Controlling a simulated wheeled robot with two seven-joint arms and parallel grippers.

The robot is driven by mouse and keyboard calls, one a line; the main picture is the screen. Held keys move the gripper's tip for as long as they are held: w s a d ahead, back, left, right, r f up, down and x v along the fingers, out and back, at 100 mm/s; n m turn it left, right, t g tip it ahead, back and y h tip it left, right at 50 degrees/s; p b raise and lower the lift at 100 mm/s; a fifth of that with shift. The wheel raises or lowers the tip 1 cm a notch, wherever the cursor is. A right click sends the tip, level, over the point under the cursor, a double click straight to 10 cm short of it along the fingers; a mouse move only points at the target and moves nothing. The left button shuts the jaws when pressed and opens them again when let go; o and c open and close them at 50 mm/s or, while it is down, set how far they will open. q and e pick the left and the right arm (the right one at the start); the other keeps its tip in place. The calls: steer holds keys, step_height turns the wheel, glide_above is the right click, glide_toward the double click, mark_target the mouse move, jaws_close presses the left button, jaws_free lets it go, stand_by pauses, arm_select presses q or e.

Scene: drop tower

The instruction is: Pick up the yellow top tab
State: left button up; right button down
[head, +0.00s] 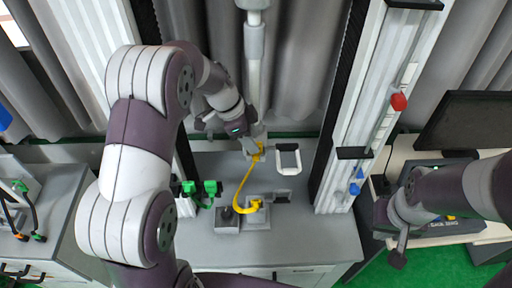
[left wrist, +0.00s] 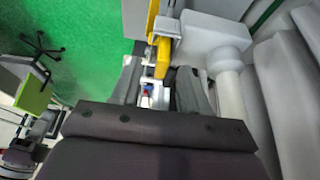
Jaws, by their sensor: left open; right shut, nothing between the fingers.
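The yellow top tab (head: 258,153) is at the upper end of a curved yellow strip (head: 238,194), at the foot of the pale vertical post. My left gripper (head: 252,144) is open right at the tab and partly covers it in the head view. In the left wrist view the yellow piece (left wrist: 161,45) lies ahead of and between the two dark fingers of the left gripper (left wrist: 158,85). I cannot tell whether the fingers touch it. My right gripper (head: 396,250) is shut and empty at the right, far from the tab.
The strip's lower end meets a yellow piece (head: 254,204) on a grey block (head: 257,221) on the bench. Green clamps (head: 200,188) stand at the left and a white-framed bracket (head: 288,158) to the right. A tall rail (head: 368,100) with red and blue knobs rises at the right.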

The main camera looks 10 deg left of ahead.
arm_select(q)
steer(key=shift+d+f, duration=0.25)
steer(key=shift+f, duration=0.2)
steer(key=shift+w+f, duration=0.15)
steer(key=shift+f, duration=0.2)
steer(key=shift+w+d+f, duration=0.1)
jaws_close()
arm_select(e)
steer(key=shift+r, duration=0.45)
steer(key=shift+f, duration=0.1)
